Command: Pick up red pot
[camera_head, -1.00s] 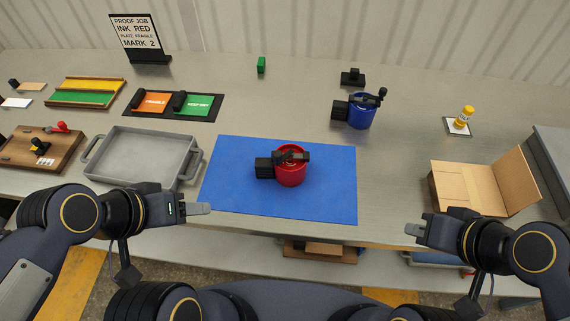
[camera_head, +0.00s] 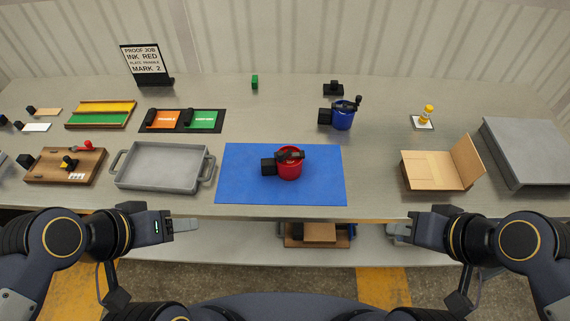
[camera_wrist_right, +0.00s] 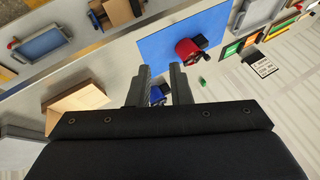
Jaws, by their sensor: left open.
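The red pot (camera_head: 289,168) stands on the blue mat (camera_head: 240,190) at the table's middle. It has a black block-like handle on its left side and a black part across its top. It also shows in the right wrist view (camera_wrist_right: 184,52). My left gripper (camera_head: 190,225) is open and empty at the table's front edge, to the left of the mat and apart from the pot. My right gripper (camera_head: 398,230) is at the front edge to the right of the mat. In the right wrist view its two fingers (camera_wrist_right: 158,72) stand apart with nothing between them.
A blue pot (camera_head: 343,118) stands behind the mat. A grey tray (camera_head: 160,180) lies left of the mat, with a wooden board (camera_head: 50,165) beyond it. An open cardboard box (camera_head: 430,172) and a large grey slab (camera_head: 530,150) are at right. A sign (camera_head: 145,60) stands at the back.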

